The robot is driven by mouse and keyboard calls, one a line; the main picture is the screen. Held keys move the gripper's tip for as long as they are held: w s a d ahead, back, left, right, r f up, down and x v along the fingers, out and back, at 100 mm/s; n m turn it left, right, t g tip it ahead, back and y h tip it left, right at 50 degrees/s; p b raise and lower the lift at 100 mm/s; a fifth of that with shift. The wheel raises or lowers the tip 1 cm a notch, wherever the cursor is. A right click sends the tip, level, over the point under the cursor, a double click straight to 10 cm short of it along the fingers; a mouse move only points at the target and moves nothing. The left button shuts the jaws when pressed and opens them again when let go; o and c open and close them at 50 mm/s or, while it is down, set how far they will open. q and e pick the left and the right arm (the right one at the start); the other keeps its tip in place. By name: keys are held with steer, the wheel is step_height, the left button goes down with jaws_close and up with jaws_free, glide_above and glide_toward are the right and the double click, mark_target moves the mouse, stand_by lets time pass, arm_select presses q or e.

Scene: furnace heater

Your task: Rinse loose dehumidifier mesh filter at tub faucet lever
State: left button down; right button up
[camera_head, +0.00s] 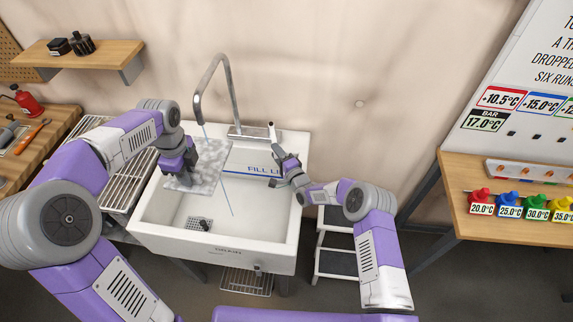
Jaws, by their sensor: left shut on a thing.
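The mesh filter (208,161) is a flat, speckled grey panel held over the left part of the white sink tub (284,228). My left gripper (186,172) is shut on it at its left side. A tall grey faucet (213,72) curves over the tub. A thin blue water stream (216,171) runs down from its spout, just in front of or across the filter's right edge. The faucet lever (271,130) stands upright at the right of the faucet base. My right gripper (276,167) is just below the lever, over the tub's back right; its finger opening is unclear.
A drain (198,223) sits in the tub floor. A wire rack (127,185) stands left of the tub, beside a wooden workbench (50,139) with tools. A wooden table (470,232) with coloured weights is at the right. A shelf (105,52) hangs upper left.

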steer(key=v, duration=1.1)
stand_by(0.6)
